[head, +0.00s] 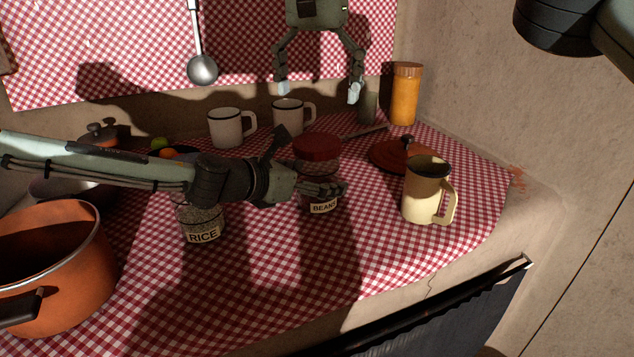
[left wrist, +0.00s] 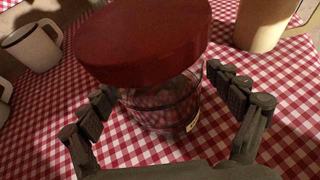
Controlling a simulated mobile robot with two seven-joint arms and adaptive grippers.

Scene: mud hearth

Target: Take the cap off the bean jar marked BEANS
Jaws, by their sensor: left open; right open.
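The bean jar (head: 323,207) stands upright on the checked cloth, with a label reading BEANS and a dark red cap (head: 317,147) on top. My left gripper (head: 325,189) is at the jar's body, below the cap, and covers part of the glass. In the left wrist view the open fingers of my left gripper (left wrist: 165,110) lie on either side of the jar (left wrist: 165,105); the red cap (left wrist: 140,40) is above them. I cannot tell whether the fingers touch the glass. My right gripper (head: 320,88) is open, empty and raised behind and above the jar.
The RICE jar (head: 203,225) stands left of it, partly behind my left arm. A cream mug (head: 427,190) and a red lid (head: 393,157) are to the right. White mugs (head: 225,128) and an orange jar (head: 405,95) stand behind. An orange pot (head: 60,265) is front left. The cloth in front is clear.

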